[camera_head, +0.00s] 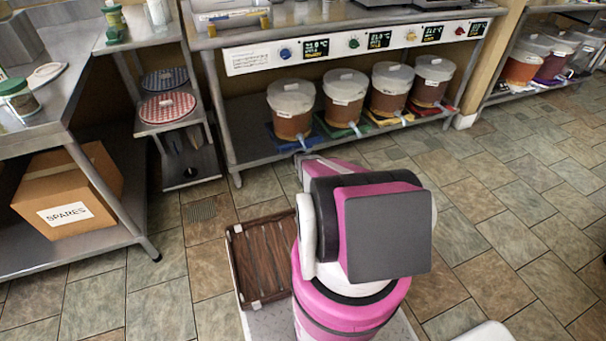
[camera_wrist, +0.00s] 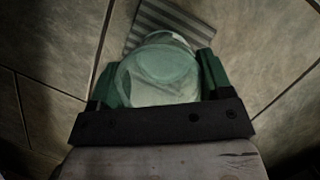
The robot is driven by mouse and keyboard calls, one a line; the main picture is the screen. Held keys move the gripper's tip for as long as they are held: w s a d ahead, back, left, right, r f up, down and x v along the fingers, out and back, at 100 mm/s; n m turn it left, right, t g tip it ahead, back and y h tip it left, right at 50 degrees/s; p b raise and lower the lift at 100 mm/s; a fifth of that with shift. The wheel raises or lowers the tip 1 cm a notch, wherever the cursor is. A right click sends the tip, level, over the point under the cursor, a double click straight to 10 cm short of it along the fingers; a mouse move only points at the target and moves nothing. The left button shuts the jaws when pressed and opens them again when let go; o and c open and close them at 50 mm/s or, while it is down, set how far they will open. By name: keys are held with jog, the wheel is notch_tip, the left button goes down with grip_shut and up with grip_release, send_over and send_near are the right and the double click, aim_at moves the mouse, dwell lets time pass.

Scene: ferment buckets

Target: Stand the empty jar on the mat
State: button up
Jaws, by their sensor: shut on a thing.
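In the wrist view my gripper (camera_wrist: 159,64) has its green fingers closed around a clear glass jar (camera_wrist: 162,78), which looks empty. The jar is held over the tiled floor, with a grey striped patch beyond it. In the head view my arm hides the gripper and the jar. Two round checked pieces that look like mats lie on a small metal rack at the left: a red one (camera_head: 166,107) and, behind it, a blue one (camera_head: 164,79). Nothing stands on either. I cannot tell which one the task means.
Several lidded buckets (camera_head: 292,107) stand on the low shelf under the control bench (camera_head: 350,30). A cardboard box (camera_head: 95,180) sits under the left bench, with a green-lidded jar (camera_head: 18,98) above. A brown slatted tray (camera_head: 232,262) is beside my arm. Floor between is clear.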

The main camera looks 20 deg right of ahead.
jog(key=shift+d+f, duration=0.1)
jog(key=o, duration=1)
